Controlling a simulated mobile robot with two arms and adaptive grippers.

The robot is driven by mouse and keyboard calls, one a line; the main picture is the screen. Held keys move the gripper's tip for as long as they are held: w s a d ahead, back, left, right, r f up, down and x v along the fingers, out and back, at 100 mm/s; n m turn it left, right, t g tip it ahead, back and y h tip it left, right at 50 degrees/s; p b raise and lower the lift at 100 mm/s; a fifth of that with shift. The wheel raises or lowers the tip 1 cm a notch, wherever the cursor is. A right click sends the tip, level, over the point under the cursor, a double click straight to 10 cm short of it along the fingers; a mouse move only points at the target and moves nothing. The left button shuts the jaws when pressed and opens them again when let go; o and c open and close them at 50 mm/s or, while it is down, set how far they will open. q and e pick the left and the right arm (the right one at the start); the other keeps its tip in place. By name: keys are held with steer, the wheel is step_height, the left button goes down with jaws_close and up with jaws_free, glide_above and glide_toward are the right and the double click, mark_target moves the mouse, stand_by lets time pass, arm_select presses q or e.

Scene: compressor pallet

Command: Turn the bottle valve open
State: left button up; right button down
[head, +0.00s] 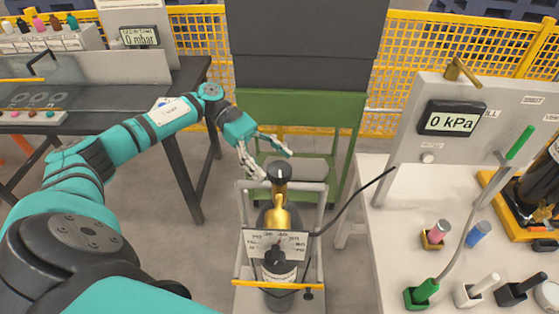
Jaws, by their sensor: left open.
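The bottle (284,217) stands upright in a grey frame at the lower centre, with a brass neck and shoulder. Its dark round valve knob (280,171) is on top. My left gripper (277,164) is open at the valve, with one finger on the left side of the knob and the other above and behind it. I cannot tell whether the fingers touch the knob. A white dial plate (278,244) with a dark knob stands in front of the bottle. My right gripper is not in view.
A black hose runs from the bottle to the right bench (385,250), which carries a panel display (452,118) reading 0 kPa and coloured plugs in holders. A green cart (300,107) stands behind the bottle. A dark table (190,110) is at left.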

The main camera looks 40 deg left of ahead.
mark_target(280, 173)
arm_select(q)
steer(key=shift+p+x, duration=0.4)
steer(key=shift+x, duration=1.05)
steer(key=shift+c, duration=0.3)
steer(key=c, duration=1.1)
